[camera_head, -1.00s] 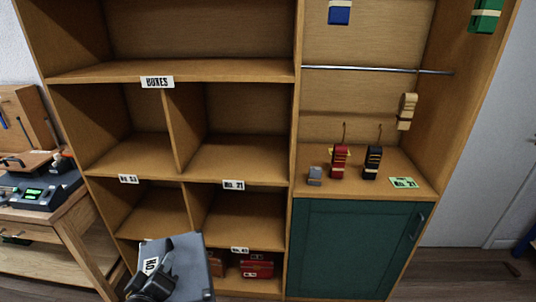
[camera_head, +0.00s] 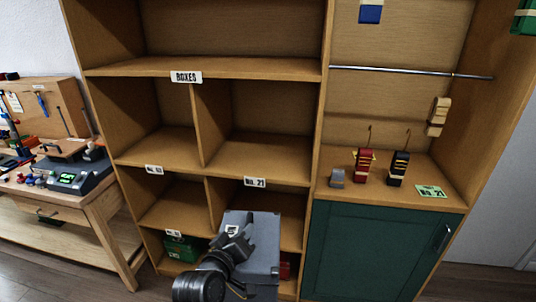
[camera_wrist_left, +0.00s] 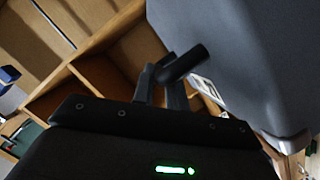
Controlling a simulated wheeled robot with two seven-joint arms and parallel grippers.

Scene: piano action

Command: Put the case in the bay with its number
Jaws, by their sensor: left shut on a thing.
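My left gripper (camera_head: 238,243) is shut on the handle of a grey case (camera_head: 263,240), held in front of the lower bays of the wooden shelf unit (camera_head: 203,70). The case also fills the upper right of the left wrist view (camera_wrist_left: 235,45), with its dark handle (camera_wrist_left: 183,64) at the fingers. A white label on the case is mostly covered by the gripper, and its number cannot be read. One bay label (camera_head: 255,181) reads No. 21. Labels at the left (camera_head: 154,169) and lower left (camera_head: 173,232) are too small to read surely. My right gripper is out of view.
A green box (camera_head: 185,248) sits in the lower left bay, and a red box (camera_head: 285,267) is partly hidden behind the case. The middle bays are empty. A green cabinet door (camera_head: 360,250) stands right; a workbench (camera_head: 75,205) with tools stands left.

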